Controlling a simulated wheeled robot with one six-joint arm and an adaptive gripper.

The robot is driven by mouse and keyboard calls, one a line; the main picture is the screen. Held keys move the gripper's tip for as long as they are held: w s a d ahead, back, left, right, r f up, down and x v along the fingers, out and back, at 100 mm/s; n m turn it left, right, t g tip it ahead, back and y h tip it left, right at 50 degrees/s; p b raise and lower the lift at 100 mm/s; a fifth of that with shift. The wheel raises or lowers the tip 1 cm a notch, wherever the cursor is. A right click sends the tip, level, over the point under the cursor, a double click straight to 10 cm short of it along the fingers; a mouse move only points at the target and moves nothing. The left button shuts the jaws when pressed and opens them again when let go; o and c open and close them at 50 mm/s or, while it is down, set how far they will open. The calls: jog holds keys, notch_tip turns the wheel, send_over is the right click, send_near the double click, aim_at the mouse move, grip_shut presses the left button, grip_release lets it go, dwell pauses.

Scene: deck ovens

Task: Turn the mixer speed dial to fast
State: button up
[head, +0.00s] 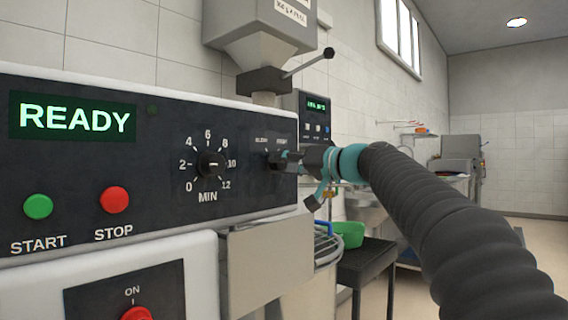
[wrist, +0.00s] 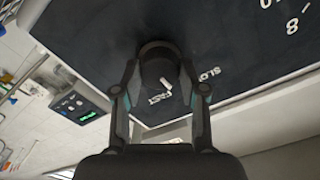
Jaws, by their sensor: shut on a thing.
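The mixer speed dial (wrist: 158,67) is a round black knob on the dark control panel, between my two fingers in the wrist view. A short white mark shows on its face, near the FAST label (wrist: 160,98); the SLOW label (wrist: 209,73) is farther right. I cannot tell exactly where the mark points. My gripper (wrist: 161,88) is shut on the dial, one finger on each side. In the head view my gripper (head: 284,158) reaches the panel's right end from the right and mostly hides the dial.
Left of the dial are the MIN timer dial (head: 211,164), a red STOP button (head: 115,200), a green START button (head: 38,207) and a READY display (head: 73,116). A hopper with a lever (head: 306,62) stands above. A green bowl (head: 349,234) sits on a dark table behind.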

jog(key=shift+m+p, duration=0.9)
jog(key=shift+m, duration=2.9)
jog(key=o, duration=1.1)
jog(key=shift+o, duration=0.2)
jog(key=v, duration=1.2)
